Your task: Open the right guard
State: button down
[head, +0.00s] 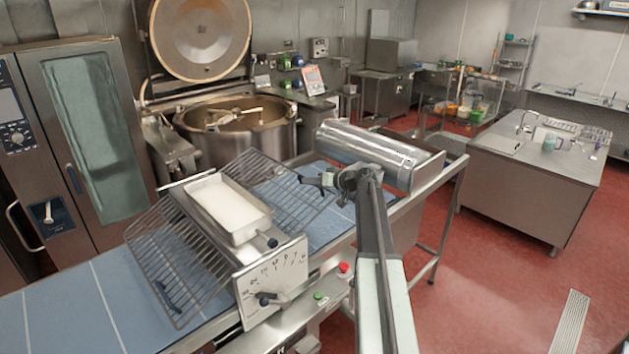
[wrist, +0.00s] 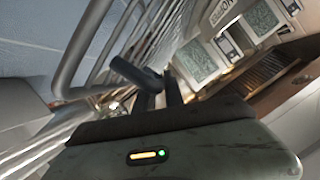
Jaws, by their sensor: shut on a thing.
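The dough sheeter has a wire guard on each side of its middle head. The right guard (head: 287,192) is a wire grid that reaches from the head out over the blue belt, seemingly lowered. My gripper (head: 322,184) is at its outer edge, shut on the guard's dark handle (wrist: 133,74). In the wrist view the two dark fingers (wrist: 160,92) close near the handle, and the guard's bars (wrist: 95,45) run at the left. The exact grip is partly hidden by the fingers.
The left guard (head: 170,250) lies over the other side of the belt (head: 60,315). A white tray (head: 232,210) tops the sheeter. A metal roller (head: 370,150) stands at the belt's right end, close behind my gripper. A mixing kettle (head: 235,145) is behind.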

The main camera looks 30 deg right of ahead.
jog(key=shift+s+a+r+p, duration=0.15)
jog(key=shift+a+r+p, duration=0.4)
jog(key=shift+r, duration=0.2)
jog(key=shift+s+a+r+p, duration=0.1)
jog(key=shift+a+r+p, duration=0.35)
jog(key=shift+a+r, duration=0.2)
jog(key=c, duration=1.4)
grip_release()
jog(key=shift+s+a+r, duration=0.1)
jog(key=shift+a, duration=0.05)
jog(key=shift+c, duration=0.2)
jog(key=p+v, duration=0.1)
jog(key=v, duration=0.2)
jog(key=s+d, duration=0.5)
jog(key=s, duration=0.6)
